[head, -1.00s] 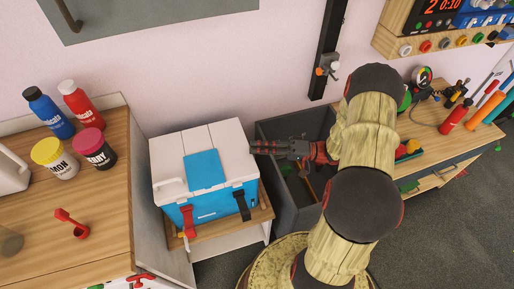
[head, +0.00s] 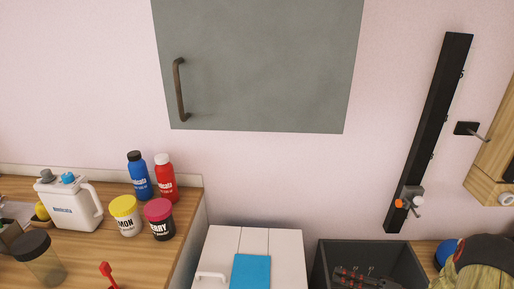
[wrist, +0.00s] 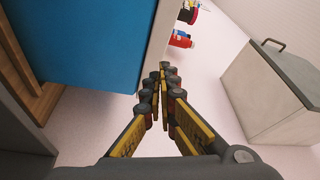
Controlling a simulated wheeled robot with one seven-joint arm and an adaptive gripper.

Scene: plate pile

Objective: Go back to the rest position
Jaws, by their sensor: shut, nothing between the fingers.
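My gripper (wrist: 166,75) points away from the camera in the wrist view, its fingers closed together with nothing between them. In the head view only part of it (head: 362,277) shows at the bottom edge, in front of the dark grey bin. A piece of my arm shows in the bottom right corner. In the wrist view the gripper is beside the blue side of the cooler box (wrist: 90,45); I see no contact.
The cooler box (head: 282,257) with its white lid stands left of the grey bin (head: 321,270). Bottles and jars, including a pink-lidded jar (head: 159,219), stand on the left counter. A grey wall cabinet (head: 262,65) hangs above. A dark rail (head: 430,130) is on the wall.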

